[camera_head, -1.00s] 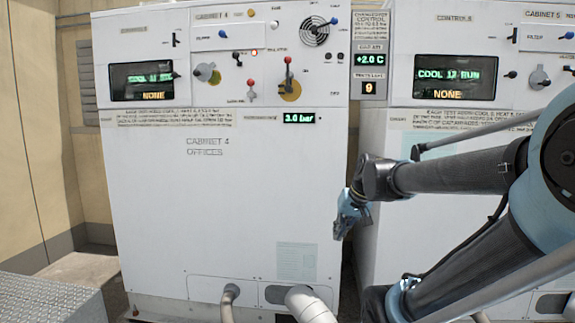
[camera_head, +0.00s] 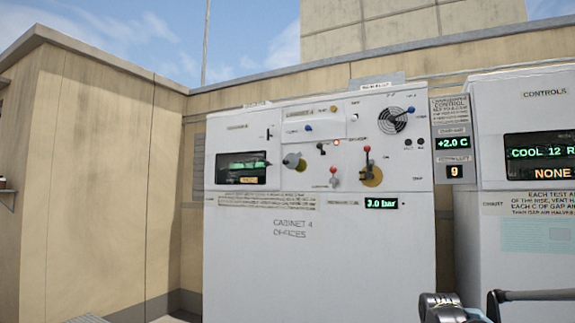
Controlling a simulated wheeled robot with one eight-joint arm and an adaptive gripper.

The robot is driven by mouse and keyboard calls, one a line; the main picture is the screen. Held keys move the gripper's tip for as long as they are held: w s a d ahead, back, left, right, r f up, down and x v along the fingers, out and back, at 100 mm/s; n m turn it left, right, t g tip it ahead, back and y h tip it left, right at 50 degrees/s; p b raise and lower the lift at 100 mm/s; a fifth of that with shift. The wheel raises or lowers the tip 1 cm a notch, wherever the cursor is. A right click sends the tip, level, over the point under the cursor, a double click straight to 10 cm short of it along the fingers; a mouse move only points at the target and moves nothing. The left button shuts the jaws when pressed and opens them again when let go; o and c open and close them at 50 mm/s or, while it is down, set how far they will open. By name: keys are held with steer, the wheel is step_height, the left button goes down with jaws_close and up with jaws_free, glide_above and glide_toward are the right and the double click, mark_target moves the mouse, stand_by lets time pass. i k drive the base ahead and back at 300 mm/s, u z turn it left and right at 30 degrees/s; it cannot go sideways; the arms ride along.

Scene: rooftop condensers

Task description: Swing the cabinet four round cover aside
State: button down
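Cabinet 4 (camera_head: 320,270) is a tall white cabinet in the middle, with its controls along the top. A round grey disc (camera_head: 291,160) sits at the panel's left middle, with a yellow part showing behind its right edge. The picture does not settle which of these is the round cover. Only a dark wrist part of my arm shows at the bottom edge, right of the cabinet's middle and well below the controls. My gripper is out of view.
A red-topped lever (camera_head: 367,158) stands over a gold disc, and a smaller red-knobbed lever (camera_head: 333,175) is beside it. The pressure display (camera_head: 381,203) reads 3.0 bar. Another cabinet (camera_head: 520,230) stands close on the right. A beige wall (camera_head: 90,170) is at left.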

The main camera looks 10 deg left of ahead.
mark_target(291, 161)
steer(key=u, duration=2.35)
steer(key=k, duration=0.85)
steer(key=z, duration=2.05)
steer(key=i, duration=1)
steer(key=z, duration=0.05)
